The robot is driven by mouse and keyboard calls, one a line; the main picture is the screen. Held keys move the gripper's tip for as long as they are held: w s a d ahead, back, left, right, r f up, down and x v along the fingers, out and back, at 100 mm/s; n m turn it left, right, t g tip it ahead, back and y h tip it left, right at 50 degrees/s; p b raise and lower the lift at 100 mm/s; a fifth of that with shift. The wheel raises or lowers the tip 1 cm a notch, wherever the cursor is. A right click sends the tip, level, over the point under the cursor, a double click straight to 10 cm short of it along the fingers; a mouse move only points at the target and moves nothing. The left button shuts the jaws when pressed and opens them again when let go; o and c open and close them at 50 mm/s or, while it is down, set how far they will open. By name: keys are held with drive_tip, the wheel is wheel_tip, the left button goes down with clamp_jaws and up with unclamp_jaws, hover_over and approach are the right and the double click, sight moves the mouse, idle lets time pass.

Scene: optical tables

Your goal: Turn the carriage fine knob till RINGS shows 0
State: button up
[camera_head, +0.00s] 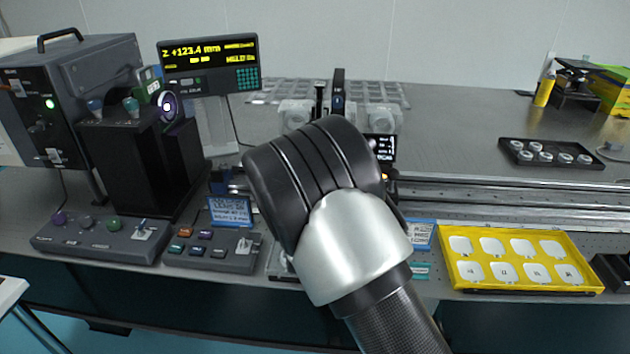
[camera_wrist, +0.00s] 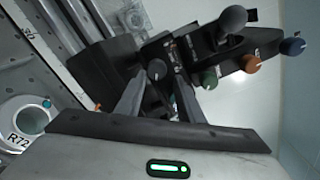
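In the wrist view my gripper (camera_wrist: 160,82) is open, with its two fingers apart. A small dark grey knob (camera_wrist: 157,69) on a black panel shows between and just beyond the fingertips; I see gaps beside it and cannot confirm contact. A green knob (camera_wrist: 208,78), an orange knob (camera_wrist: 251,63) and a blue knob (camera_wrist: 292,46) stand to its right, with a black ball-ended lever (camera_wrist: 232,20) above. I cannot read which one is the carriage fine knob. In the head view my arm hides my gripper and these knobs. A small dark screen (camera_head: 384,147) is partly visible; its text is too small to read.
A larger readout (camera_head: 208,62) shows yellow Z +123.4 text. A black instrument (camera_head: 150,150) and control boxes (camera_head: 105,237) stand left. A yellow tray (camera_head: 520,284) and a black tray (camera_head: 550,168) lie right. In the wrist view, a ring marked R72 (camera_wrist: 24,115) is at left.

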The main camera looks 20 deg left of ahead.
drive_tip(key=shift+o, duration=0.5)
drive_tip(key=shift+s+a+r, duration=0.1)
drive_tip(key=shift+a, duration=0.15)
drive_tip(key=p+v, duration=0.2)
drive_tip(key=v, duration=1.5)
drive_tip(key=shift+s, duration=0.2)
drive_tip(key=shift+d, duration=0.1)
